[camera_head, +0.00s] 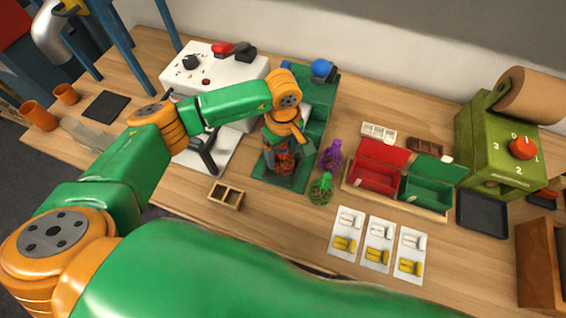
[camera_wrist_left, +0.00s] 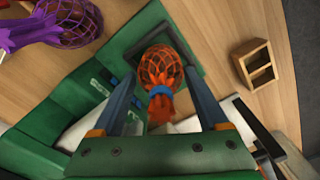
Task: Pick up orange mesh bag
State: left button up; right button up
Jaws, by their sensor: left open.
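The orange mesh bag (camera_head: 284,162) stands on a green station in the head view, partly covered by my left gripper. In the left wrist view the bag (camera_wrist_left: 158,64) shows dark round contents, a blue tie and a gathered orange top pointing toward the gripper. My left gripper (camera_wrist_left: 161,76) is open, with one finger on each side of the bag and visible gaps to both. In the head view the left gripper (camera_head: 283,143) points down over the bag. My right gripper is not in view.
A purple mesh bag (camera_head: 332,156) and a green mesh bag (camera_head: 321,188) stand just right of the station (camera_head: 315,133). A small wooden box (camera_head: 226,195) lies to the left. Red (camera_head: 376,178) and green (camera_head: 427,188) bins stand farther right. A white machine (camera_head: 215,72) is behind.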

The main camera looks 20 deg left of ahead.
pick_arm(q)
jog(key=shift+r, duration=0.1)
jog(key=shift+c, duration=0.4)
jog(key=c, duration=1.1)
jog(key=shift+r, duration=0.1)
